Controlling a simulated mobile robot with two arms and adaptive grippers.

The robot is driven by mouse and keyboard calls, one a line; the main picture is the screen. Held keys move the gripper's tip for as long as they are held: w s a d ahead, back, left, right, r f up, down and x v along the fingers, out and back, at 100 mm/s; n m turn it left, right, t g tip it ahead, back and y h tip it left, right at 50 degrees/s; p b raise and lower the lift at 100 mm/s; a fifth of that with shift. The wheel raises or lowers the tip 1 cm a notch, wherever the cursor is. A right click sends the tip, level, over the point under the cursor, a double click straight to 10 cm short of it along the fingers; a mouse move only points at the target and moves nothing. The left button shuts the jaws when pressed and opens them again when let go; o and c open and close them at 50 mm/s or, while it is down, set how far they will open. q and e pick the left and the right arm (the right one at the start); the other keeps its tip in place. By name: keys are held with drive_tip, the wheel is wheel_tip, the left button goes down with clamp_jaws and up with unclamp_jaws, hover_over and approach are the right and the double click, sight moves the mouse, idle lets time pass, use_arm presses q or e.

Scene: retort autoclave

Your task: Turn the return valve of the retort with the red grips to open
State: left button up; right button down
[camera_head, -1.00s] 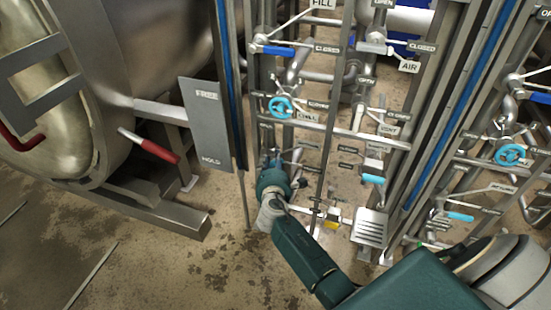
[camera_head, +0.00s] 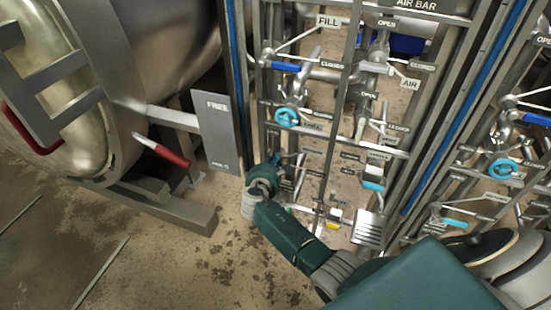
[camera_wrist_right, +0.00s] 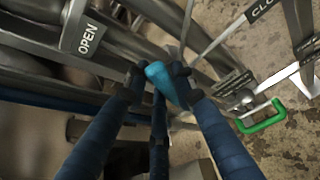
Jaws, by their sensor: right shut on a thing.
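The retort (camera_head: 85,60) with red grips stands at the left of the head view; one red grip (camera_head: 160,150) sticks out on a lever. My right gripper (camera_head: 274,164) is low at the left pipe column beside it. In the right wrist view, my right gripper (camera_wrist_right: 160,82) has its fingers closed around a light blue valve handle (camera_wrist_right: 158,74). An OPEN label (camera_wrist_right: 88,38) is left of the handle and a CLOSED label (camera_wrist_right: 265,8) is at the upper right. In the head view my gripper hides this handle. My left gripper is not in view.
Above are a light blue handwheel (camera_head: 286,117) and a blue lever (camera_head: 285,67). A grey FREE plate (camera_head: 217,130) hangs left of the column. A green handle (camera_wrist_right: 262,118) is close by in the wrist view. Another piping column stands at the right. The floor at lower left is clear.

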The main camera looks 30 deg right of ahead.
drive_tip(key=shift+w+a+r+n+g, duration=0.1)
drive_tip(key=shift+w+r+n+g, duration=0.3)
drive_tip(key=shift+w+r+n, duration=0.1)
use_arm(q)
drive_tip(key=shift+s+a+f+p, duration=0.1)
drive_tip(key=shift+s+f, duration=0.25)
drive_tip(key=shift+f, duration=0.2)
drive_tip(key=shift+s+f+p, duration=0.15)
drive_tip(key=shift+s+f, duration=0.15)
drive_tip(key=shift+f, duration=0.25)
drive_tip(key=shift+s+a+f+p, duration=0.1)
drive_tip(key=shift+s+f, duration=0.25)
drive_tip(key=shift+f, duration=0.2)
use_arm(e)
drive_tip(key=shift+w+a+n+g+h, duration=0.4)
drive_tip(key=shift+w+n+h, duration=0.1)
drive_tip(key=shift+n, duration=0.2)
drive_tip(key=c, duration=1.4)
unclamp_jaws()
drive_tip(key=shift+f, duration=0.1)
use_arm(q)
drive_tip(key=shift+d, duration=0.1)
use_arm(e)
drive_tip(key=shift+s+a+f, duration=0.1)
